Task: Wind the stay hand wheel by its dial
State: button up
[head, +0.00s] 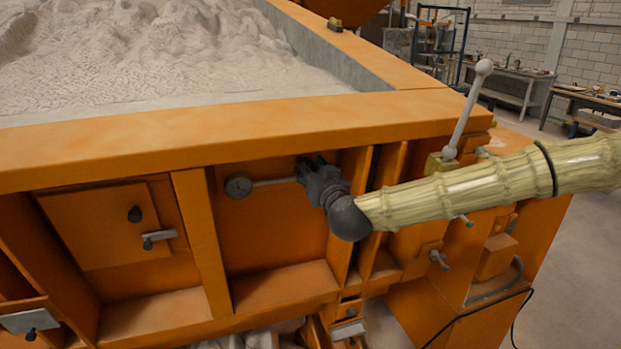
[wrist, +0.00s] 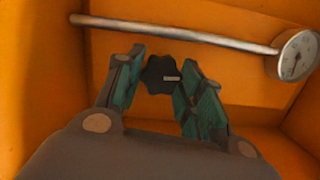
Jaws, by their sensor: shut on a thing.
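The stay hand wheel is a small black lobed knob (wrist: 159,74) with a pale mark, seen between my fingers in the wrist view. My gripper (wrist: 160,72) is shut on it, one green-padded finger on each side. In the head view my gripper (head: 308,170) reaches into the orange recess, and its dark body hides the wheel. The round dial (head: 238,187) sits at the left of that recess on the end of a grey rod (head: 275,182). The dial (wrist: 296,58) also shows at the right in the wrist view, its reading too small to tell.
Orange ribs (head: 200,240) and the sandbed's rim (head: 230,136) bound the recess closely. An orange door panel (head: 100,225) with a knob and latch is at the left. A grey ball-topped lever (head: 467,110) stands just above my arm at the right.

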jog(key=shift+f+m+y+b, duration=0.1)
jog(key=shift+m+y+b, duration=0.35)
jog(key=shift+b, duration=0.8)
jog(key=m+y+b, duration=0.1)
jog(key=m+b, duration=0.3)
jog(key=b, duration=0.3)
jog(key=m+b, duration=0.5)
jog(key=b, duration=0.2)
jog(key=m+y+b, duration=0.1)
jog(key=m+b, duration=0.3)
jog(key=b, duration=0.3)
jog(key=shift+w+d+f+t+y, duration=0.15)
jog(key=shift+d+f+t+y, duration=0.1)
jog(key=shift+t+y, duration=0.1)
jog(key=shift+m, duration=0.25)
jog(key=shift+r, duration=0.1)
jog(key=o, duration=1)
jog(key=shift+r, duration=0.15)
